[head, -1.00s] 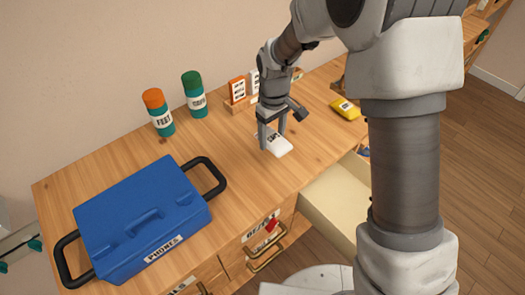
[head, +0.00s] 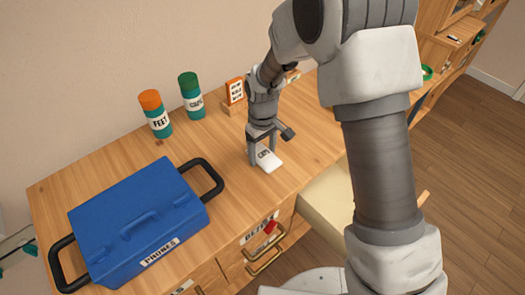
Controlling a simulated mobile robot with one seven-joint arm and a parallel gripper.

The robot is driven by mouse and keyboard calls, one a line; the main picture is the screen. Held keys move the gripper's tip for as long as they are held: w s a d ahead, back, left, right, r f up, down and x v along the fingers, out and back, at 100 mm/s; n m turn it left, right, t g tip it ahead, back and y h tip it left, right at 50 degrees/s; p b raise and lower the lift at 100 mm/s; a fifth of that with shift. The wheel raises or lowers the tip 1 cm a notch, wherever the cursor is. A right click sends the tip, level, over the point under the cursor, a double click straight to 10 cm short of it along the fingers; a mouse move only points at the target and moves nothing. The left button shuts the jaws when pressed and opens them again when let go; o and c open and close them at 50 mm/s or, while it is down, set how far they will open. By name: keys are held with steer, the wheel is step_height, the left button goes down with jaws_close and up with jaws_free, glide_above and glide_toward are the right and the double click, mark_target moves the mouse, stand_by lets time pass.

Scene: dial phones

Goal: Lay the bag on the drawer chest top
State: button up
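A small flat white packet with dark lettering (head: 268,161), which seems to be the bag, is at the drawer chest top (head: 228,155), right of the blue case. My gripper (head: 263,153) points down with its fingers on either side of the packet and appears shut on it. Part of the packet is hidden by the fingers. I cannot tell whether the packet touches the wood or hangs just above it.
A blue case labelled PHONES (head: 135,215) with black handles fills the left of the top. An orange-capped bottle (head: 155,115) and a green-capped bottle (head: 191,96) stand at the back beside an orange card (head: 235,91). A drawer (head: 328,208) stands open at the front right.

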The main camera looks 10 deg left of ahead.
mark_target(263, 152)
steer(key=shift+o, duration=1.4)
steer(key=shift+r, duration=0.1)
step_height(263, 152, up, 12)
steer(key=p, duration=0.1)
steer(key=shift+r+p, duration=0.15)
steer(key=shift+p, duration=0.25)
steer(key=s+d+r+m+t, duration=0.2)
steer(key=s+d+r+m, duration=0.1)
steer(key=s+d+r, duration=0.4)
steer(key=s+d+r+m+t, duration=0.2)
steer(key=s+d+r+m, duration=0.15)
steer(key=d+r, duration=0.6)
steer(key=s+d+m+t, duration=0.1)
steer(key=s+d+m, duration=0.2)
steer(key=s, duration=0.6)
steer(key=shift+d+t, duration=0.3)
steer(key=shift+d, duration=0.55)
steer(key=shift+f, duration=0.1)
